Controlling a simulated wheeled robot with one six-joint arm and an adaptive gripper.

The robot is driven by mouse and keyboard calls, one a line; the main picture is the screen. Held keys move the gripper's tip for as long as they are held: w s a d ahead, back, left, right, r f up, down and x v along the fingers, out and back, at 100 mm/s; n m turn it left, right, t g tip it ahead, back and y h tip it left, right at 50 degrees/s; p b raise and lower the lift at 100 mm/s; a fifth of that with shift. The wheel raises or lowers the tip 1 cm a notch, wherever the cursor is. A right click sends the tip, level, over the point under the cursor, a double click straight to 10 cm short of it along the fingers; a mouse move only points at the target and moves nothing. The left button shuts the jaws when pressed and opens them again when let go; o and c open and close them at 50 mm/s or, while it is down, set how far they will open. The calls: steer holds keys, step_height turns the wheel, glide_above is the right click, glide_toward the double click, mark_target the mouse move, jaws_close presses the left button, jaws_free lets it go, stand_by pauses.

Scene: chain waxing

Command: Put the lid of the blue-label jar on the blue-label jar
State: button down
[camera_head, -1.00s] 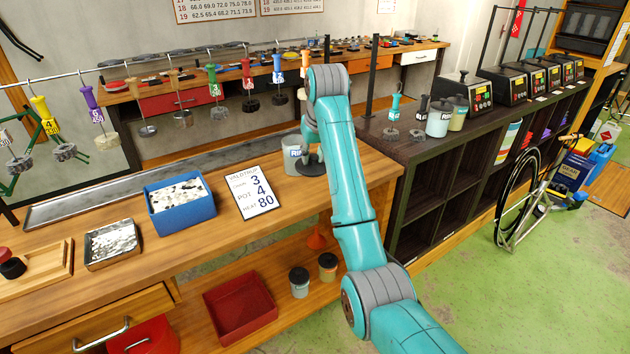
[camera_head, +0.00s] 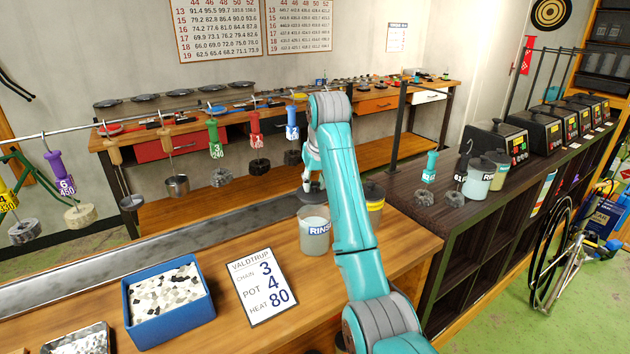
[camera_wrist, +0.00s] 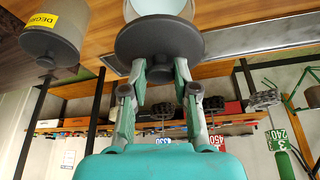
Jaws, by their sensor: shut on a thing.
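The blue-label jar (camera_head: 316,241), a pale jar marked RINSE, stands upright and open on the wooden bench. It also shows in the wrist view (camera_wrist: 160,6), partly hidden behind the lid. My gripper (camera_head: 313,180) is shut on the small knob of a dark round lid (camera_head: 311,195). In the wrist view my gripper's fingertips (camera_wrist: 161,69) close at the lid (camera_wrist: 160,40), which covers part of the jar's mouth. In the head view the lid appears above the jar's rim, toward its far side, apart from it. The exact gap cannot be told.
A yellow-label jar (camera_head: 375,212) with a dark lid stands just right of the blue-label jar, partly behind my arm. A number card (camera_head: 261,287) and a blue tray (camera_head: 128,306) lie to the left. A dark shelf (camera_head: 440,222) is at the right.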

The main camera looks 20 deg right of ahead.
mark_target(316, 195)
steer(key=shift+f, duration=2.95)
steer(key=c, duration=0.8)
jaws_free()
steer(key=shift+r, duration=0.15)
